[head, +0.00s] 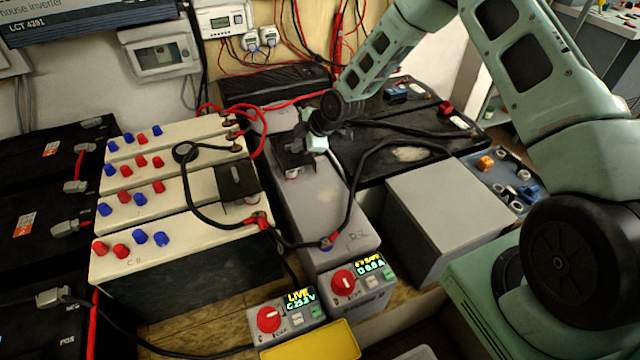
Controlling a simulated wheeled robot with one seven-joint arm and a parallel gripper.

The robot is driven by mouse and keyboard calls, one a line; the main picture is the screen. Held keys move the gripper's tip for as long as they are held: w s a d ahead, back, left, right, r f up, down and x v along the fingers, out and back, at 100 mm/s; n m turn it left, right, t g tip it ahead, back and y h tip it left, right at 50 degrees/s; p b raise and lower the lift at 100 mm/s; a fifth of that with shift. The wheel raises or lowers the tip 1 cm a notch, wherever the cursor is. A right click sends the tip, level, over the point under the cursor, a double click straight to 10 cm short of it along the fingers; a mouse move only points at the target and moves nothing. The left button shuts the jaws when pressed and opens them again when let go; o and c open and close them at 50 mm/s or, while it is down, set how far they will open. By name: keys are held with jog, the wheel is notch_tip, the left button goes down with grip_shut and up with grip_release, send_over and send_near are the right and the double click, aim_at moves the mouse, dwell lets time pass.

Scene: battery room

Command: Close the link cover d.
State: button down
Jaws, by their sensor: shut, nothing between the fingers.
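The grey battery marked D.2 (330,205) stands in the middle, right of the cream battery bank marked C (180,215). A dark plate, which looks like link cover d (291,159), is at the grey battery's upper part. It looks tilted, but I cannot tell its exact angle. My gripper (312,148) is shut and empty, just right of this plate and close to it. I cannot tell whether they touch. A similar dark cover (237,180) sits on the cream bank, looking nearly flat.
Black cables loop over both batteries. Two meter boxes with red knobs (268,319) (343,281) stand in front, by a yellow tray (315,342). A plain grey box (445,205) stands to the right. A black inverter (275,83) and red wires are behind.

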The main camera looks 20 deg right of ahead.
jog(key=shift+w+r, duration=0.15)
jog(key=shift+w, duration=0.15)
jog(key=shift+r, duration=0.1)
jog(key=shift+s+d+r, duration=0.1)
jog(key=shift+d+r, duration=0.1)
jog(key=shift+r, duration=0.15)
jog(key=v, duration=1.6)
jog(key=shift+s, duration=0.5)
